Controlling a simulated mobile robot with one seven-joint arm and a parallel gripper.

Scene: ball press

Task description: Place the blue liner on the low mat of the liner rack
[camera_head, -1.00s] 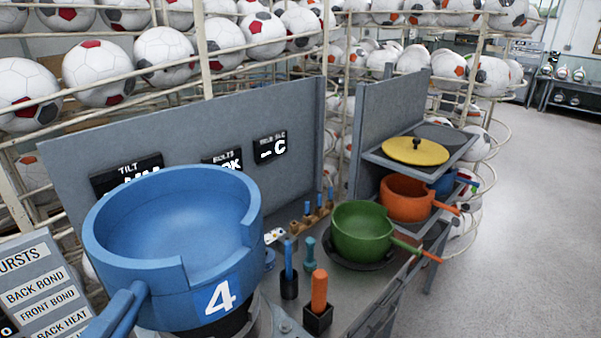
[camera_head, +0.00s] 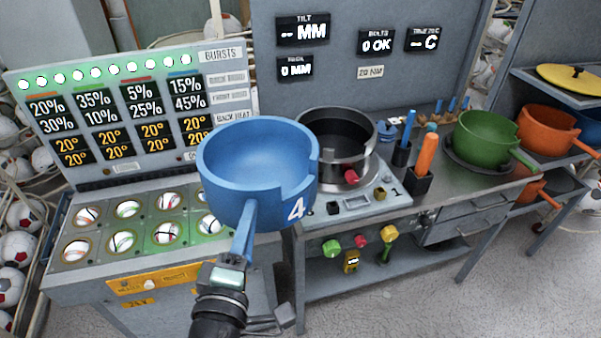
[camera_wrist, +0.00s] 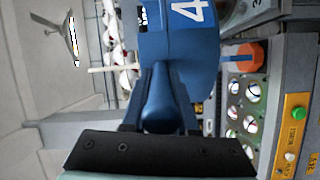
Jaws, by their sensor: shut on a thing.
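The blue liner (camera_head: 258,165) is a round open pot with a white number 4, a notch in its rim and a straight blue handle. My gripper (camera_head: 232,262) is shut on the handle and holds the liner upright, in the air in front of the bench. In the wrist view the handle lies between the fingers (camera_wrist: 160,120), with the liner wall (camera_wrist: 180,40) beyond. The liner rack (camera_head: 520,105) stands at the right edge, only partly in view. It carries a yellow lid (camera_head: 575,76) and an orange pot (camera_head: 547,130). I cannot make out its low mat.
A green pot (camera_head: 482,138) sits on a dark mat at the bench's right end. A dark round pot (camera_head: 335,135) is behind the liner. Upright tools (camera_head: 425,155) stand between them. A control panel (camera_head: 125,115) is at left. Floor (camera_head: 440,300) is clear at front right.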

